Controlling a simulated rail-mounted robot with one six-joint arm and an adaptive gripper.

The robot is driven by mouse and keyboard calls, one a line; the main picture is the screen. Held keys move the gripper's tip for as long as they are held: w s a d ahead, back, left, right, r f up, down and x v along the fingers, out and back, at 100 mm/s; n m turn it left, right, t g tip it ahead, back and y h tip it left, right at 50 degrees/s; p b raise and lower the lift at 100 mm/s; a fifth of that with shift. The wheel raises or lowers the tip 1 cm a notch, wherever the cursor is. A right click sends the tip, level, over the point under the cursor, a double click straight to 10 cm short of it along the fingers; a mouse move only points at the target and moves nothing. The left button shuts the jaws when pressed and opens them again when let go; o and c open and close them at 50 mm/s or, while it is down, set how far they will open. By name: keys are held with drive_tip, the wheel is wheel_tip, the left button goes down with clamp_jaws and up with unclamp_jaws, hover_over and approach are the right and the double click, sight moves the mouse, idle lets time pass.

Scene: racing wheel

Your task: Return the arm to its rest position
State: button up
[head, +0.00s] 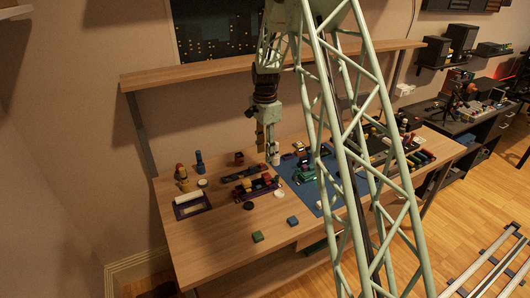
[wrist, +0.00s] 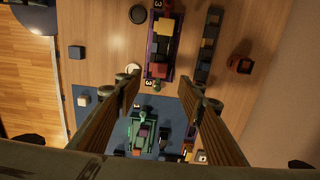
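My gripper (head: 265,145) hangs from my arm above the middle of the wooden table (head: 220,242), pointing down. In the wrist view my gripper (wrist: 163,92) has its two fingers well apart with nothing between them. A purple tray of colored blocks (wrist: 149,68) and a green toy vehicle (wrist: 133,128) on a blue mat (wrist: 84,119) lie below it. The fingers look clear of the things on the table. My lattice arm structure hides part of the table's right side in the head view.
A green block (head: 257,237) and a blue block (head: 293,221) lie near the front edge. A red-brown cup (wrist: 240,64) and a dark rack of blocks (wrist: 208,47) lie beside the purple tray. A wooden shelf (head: 190,72) runs along the wall behind. The front left table surface is mostly clear.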

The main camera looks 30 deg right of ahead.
idle(0.3)
drive_tip(key=s+a+r+n+t+b, duration=0.1)
drive_tip(key=s+a+r+n, duration=0.3)
drive_tip(key=s+r, duration=0.45)
drive_tip(key=s+a+r+n+b, duration=0.1)
drive_tip(key=s+a+r+n, duration=0.1)
drive_tip(key=s+a+r, duration=0.6)
drive_tip(key=s+a+r+n+t+b, duration=0.1)
drive_tip(key=s+a+r+n, duration=0.2)
drive_tip(key=s+r, duration=0.5)
drive_tip(key=s+a+r+n+b, duration=0.1)
drive_tip(key=s+a+n, duration=0.1)
drive_tip(key=s, duration=0.8)
drive_tip(key=s+a+n+t, duration=0.1)
drive_tip(key=s+a+n, duration=0.2)
drive_tip(key=s, duration=0.8)
drive_tip(key=s+a+r+n+t+b, duration=0.1)
drive_tip(key=s+a+n, duration=0.2)
drive_tip(key=s, duration=0.7)
drive_tip(key=shift+s+r+n+b, duration=0.25)
drive_tip(key=shift+r+n+b, duration=0.1)
drive_tip(key=shift+n, duration=0.05)
drive_tip(key=shift+a, duration=0.1)
